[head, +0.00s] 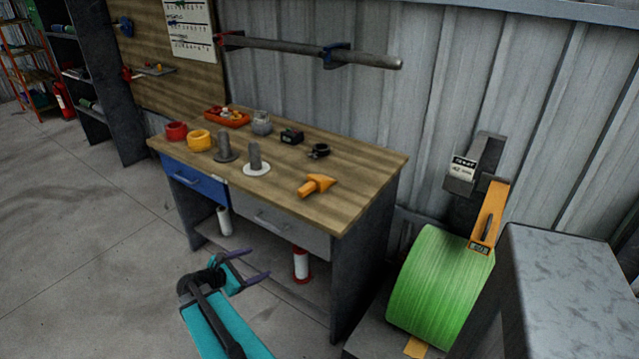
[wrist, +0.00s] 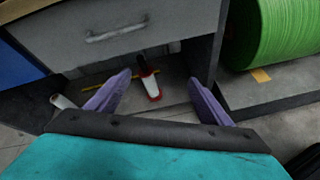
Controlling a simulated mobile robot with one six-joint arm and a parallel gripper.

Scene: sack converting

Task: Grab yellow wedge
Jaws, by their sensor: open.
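The yellow wedge (head: 317,185) is an orange-yellow piece with a broad pointed end and a narrower stub. It lies on the wooden top of the workbench (head: 368,167), near the front right. My gripper (head: 257,270) is open and empty, in front of the bench and below its top, apart from the wedge. In the wrist view my gripper's two purple fingers (wrist: 160,95) are spread wide, facing the grey drawer and the lower shelf. The wedge does not show in the wrist view.
On the bench stand a yellow ring (head: 199,140), a red ring (head: 176,131), two spindles with round bases, a black clamp (head: 319,151) and a red tray (head: 227,117). A large green roll (head: 440,287) is at right.

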